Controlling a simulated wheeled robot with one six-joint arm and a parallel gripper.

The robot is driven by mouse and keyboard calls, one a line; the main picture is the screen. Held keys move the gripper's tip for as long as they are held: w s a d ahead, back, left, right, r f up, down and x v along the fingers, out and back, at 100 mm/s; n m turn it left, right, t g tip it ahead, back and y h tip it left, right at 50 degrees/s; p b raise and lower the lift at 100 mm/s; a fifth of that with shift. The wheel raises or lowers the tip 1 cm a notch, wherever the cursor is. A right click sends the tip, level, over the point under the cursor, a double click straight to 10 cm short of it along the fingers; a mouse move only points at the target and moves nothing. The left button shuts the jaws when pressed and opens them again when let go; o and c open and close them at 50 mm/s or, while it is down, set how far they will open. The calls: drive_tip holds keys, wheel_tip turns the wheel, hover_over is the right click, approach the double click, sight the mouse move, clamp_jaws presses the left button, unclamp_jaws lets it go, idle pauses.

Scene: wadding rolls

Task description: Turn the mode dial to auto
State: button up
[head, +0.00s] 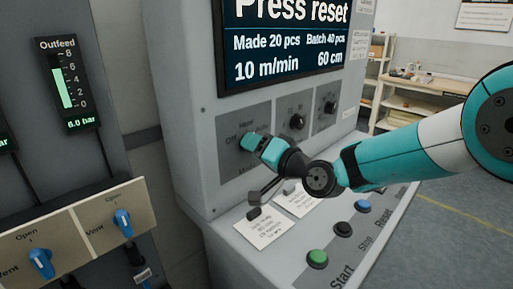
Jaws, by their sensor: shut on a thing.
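The mode dial's dark grey plate (228,157) is on the upright face of the machine cabinet, in the left of a row of control plates. The word "Off" shows at its left, with another small label above and one below. The auto label is not readable.
Two small black knobs (297,121) (330,107) sit to the right. Below are a green start button (317,258), a black stop button (343,229), a blue reset button (362,206) and paper cards (257,229). The screen (290,40) reads "Press reset". Blue valve handles (41,262) are at left.

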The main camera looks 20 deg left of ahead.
drive_tip(key=shift+m, duration=1.1)
drive_tip(key=o, duration=0.9)
drive_tip(key=b+v, duration=0.6)
drive_tip(key=v, duration=1.1)
drive_tip(key=shift+s+d, duration=0.15)
drive_tip(key=shift+d, duration=0.1)
